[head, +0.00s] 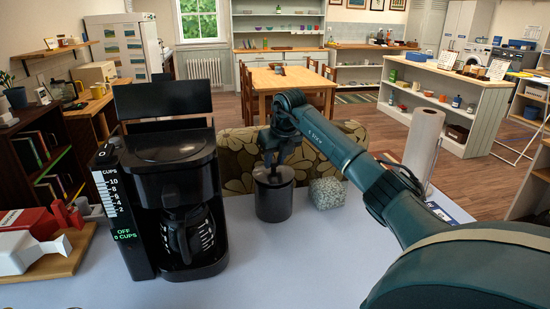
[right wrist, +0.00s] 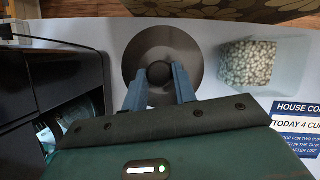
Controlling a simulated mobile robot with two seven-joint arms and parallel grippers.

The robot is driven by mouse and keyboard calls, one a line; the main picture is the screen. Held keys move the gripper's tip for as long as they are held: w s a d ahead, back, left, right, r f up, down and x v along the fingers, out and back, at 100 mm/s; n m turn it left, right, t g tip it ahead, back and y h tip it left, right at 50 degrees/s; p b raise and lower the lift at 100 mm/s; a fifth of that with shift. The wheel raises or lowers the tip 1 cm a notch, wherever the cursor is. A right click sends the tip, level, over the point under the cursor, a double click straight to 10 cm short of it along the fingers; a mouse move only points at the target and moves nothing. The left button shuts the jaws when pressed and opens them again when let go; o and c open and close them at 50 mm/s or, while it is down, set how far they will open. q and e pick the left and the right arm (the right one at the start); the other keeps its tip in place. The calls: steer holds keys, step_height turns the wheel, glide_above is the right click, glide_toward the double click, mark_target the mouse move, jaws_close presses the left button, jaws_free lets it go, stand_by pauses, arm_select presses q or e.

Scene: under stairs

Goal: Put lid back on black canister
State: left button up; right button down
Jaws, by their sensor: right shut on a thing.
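The black canister (head: 273,203) stands upright on the pale counter, just right of the coffee maker. Its dark round lid (head: 287,174) is at the canister's mouth, looking level and lined up with it; I cannot tell whether it is fully seated or slightly above the rim. My right gripper (head: 272,163) points down over it. In the right wrist view, the gripper's two blue-grey fingers (right wrist: 159,83) are shut on the round black knob (right wrist: 158,73) at the centre of the lid (right wrist: 143,51). The canister body is hidden below the lid there. My left gripper is not in view.
The black coffee maker (head: 172,190) with its glass carafe stands close on the left. A clear box of pale pellets (head: 327,193) sits close on the right. A paper towel roll (head: 424,145) stands farther right. The counter front (head: 270,265) is clear.

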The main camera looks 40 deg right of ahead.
stand_by(0.4)
steer(key=shift+f, duration=0.5)
steer(key=shift+f+b, duration=0.3)
steer(key=shift+b, duration=0.1)
steer(key=c, duration=1)
jaws_free()
steer(key=shift+c, duration=0.2)
steer(key=o, duration=0.5)
steer(key=shift+r, duration=0.15)
